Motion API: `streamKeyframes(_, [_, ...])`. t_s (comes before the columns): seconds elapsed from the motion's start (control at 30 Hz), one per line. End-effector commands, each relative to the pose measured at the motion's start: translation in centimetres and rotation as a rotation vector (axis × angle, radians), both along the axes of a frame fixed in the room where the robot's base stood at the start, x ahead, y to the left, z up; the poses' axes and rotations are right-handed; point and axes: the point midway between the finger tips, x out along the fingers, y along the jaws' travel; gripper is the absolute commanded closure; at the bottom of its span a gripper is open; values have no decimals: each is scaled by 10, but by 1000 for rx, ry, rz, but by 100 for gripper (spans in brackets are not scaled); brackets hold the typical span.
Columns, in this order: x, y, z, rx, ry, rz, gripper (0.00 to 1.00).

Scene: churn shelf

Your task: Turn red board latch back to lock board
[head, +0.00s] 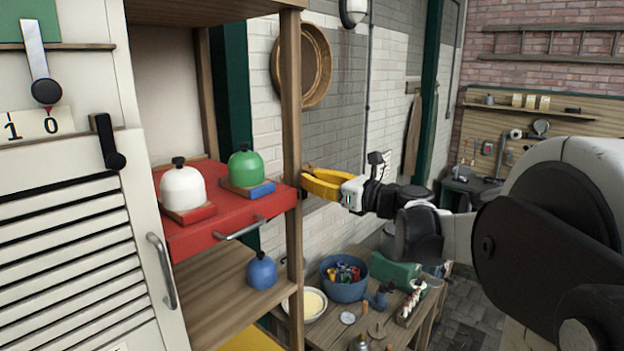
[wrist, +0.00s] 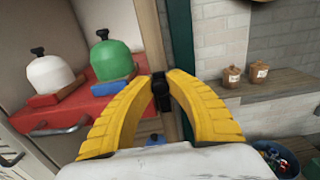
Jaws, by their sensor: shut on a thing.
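The red board (head: 190,242) sits in the wooden shelf and carries a white bell-shaped piece (head: 183,188) and a green one (head: 245,165). It also shows in the wrist view (wrist: 52,102). My gripper (head: 306,184) is at the shelf's front right post, level with the board. In the wrist view its yellow fingers (wrist: 161,80) close around a small dark latch (wrist: 161,95) on the post. The fingers hide part of the latch, so I cannot tell its exact angle. In the head view the fingers and post mostly hide it.
The shelf's wooden post (head: 291,120) stands right beside my fingers. A metal handle (head: 240,228) sticks out from the board's front. A blue bell-shaped piece (head: 262,271) stands on the shelf below. A workbench with a blue tub (head: 345,290) is lower right.

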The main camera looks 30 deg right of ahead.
Motion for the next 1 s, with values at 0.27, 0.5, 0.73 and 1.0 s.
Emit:
streamKeyframes(0.27, [-1, 3, -1, -61, -22, 0, 100])
streamKeyframes(0.5, [-4, 11, -3, -218, -79, 1, 100])
streamKeyframes(0.73, [-8, 21, -7, -420, -153, 0, 100])
streamKeyframes(1.0, [-11, 31, -14, -662, -240, 1, 100])
